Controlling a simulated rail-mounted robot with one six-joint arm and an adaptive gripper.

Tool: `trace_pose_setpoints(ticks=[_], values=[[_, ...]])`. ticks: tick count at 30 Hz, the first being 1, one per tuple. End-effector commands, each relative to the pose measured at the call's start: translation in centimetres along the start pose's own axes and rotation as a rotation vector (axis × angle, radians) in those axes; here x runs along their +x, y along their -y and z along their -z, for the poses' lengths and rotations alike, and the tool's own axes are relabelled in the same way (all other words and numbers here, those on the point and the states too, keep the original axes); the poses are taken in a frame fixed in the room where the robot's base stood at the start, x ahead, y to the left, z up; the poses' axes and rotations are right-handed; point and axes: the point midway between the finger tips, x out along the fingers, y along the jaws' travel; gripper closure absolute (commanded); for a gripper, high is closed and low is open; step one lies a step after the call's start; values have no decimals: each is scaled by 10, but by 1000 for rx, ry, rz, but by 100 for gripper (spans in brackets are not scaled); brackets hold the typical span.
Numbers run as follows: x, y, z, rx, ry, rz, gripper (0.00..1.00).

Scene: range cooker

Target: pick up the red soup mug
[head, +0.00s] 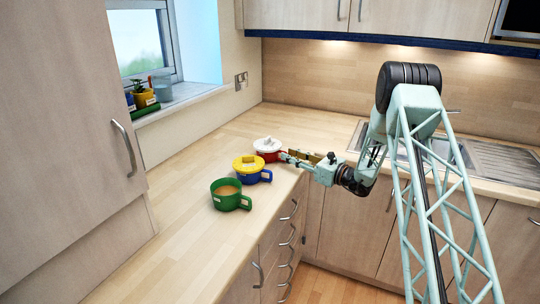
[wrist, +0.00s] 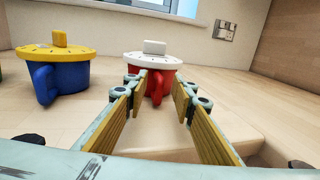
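The red soup mug (head: 269,156) stands upright on the worktop with a white lid on it, the farthest of the row of mugs. In the wrist view the red mug (wrist: 165,84) is straight ahead, its handle pointing toward me. My gripper (head: 284,156) reaches in from the right, low over the worktop. In the wrist view my gripper (wrist: 160,88) is open, with a fingertip to each side of the red handle. The fingers look apart from the handle, and nothing is held. The near finger ends hide the lower sides of the mug.
A blue mug with a yellow lid (head: 251,168) stands beside the red mug, left of my gripper in the wrist view. A green mug (head: 229,195) with brown liquid stands nearer. The sink (head: 440,150) is at right. The worktop's front edge (head: 285,205) is close.

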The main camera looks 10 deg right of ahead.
Motion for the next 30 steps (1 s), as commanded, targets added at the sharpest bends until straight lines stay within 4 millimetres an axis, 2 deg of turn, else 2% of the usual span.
trace_pose_setpoints(ticks=[8, 16, 30], values=[[0, 0, 0, 0, 0, 0, 76], [0, 0, 0, 0, 0, 0, 100], [0, 0, -3, -1, 2, 0, 100]])
